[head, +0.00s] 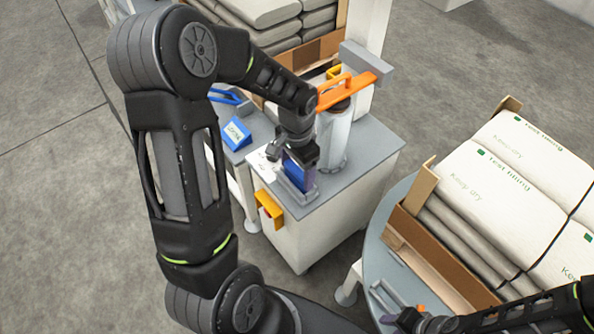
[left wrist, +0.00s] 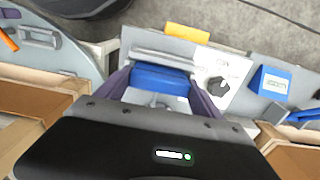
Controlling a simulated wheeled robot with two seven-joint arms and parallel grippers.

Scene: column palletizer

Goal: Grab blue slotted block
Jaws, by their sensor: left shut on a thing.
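The blue slotted block (head: 297,172) is upright at the grey holder (head: 296,191) on the front edge of the grey-topped cabinet. My left gripper (head: 300,160) comes down on it from above and is shut on it. In the left wrist view the blue block (left wrist: 160,79) lies between the two purple fingers of my left gripper (left wrist: 158,88). Its lower part is hidden, so I cannot tell whether it touches the holder's base. My right gripper (head: 404,318) is at the lower right, over the round table; its jaw opening is unclear.
A blue labelled block (head: 236,134) stands to the left. A white column with an orange handle (head: 345,91) rises behind my left gripper. A yellow bracket (head: 268,207) juts from the cabinet front. Stacked white sacks (head: 510,185) fill a crate at right.

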